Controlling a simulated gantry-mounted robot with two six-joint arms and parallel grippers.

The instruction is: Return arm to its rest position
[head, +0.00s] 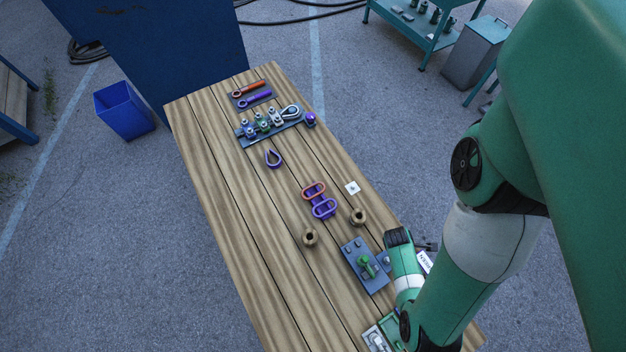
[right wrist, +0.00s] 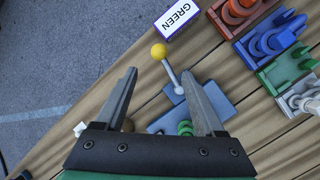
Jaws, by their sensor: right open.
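My right arm (head: 485,245) reaches in from the right of the head view, bent down over the near end of the wooden table (head: 235,220). My right gripper (right wrist: 159,73) is open and empty in the right wrist view, with its two grey fingers spread apart. Beyond and between the fingers is a lever with a yellow ball knob (right wrist: 159,51) on a blue plate (right wrist: 216,98). A green coiled part (right wrist: 185,128) shows near the right finger. My left gripper is not in view.
A GREEN label (right wrist: 177,17) stands beside red, blue (right wrist: 270,42), green and white holders. Purple and orange links (head: 322,208) and two brown rings lie mid-table. A blue bin (head: 123,111) stands on the floor.

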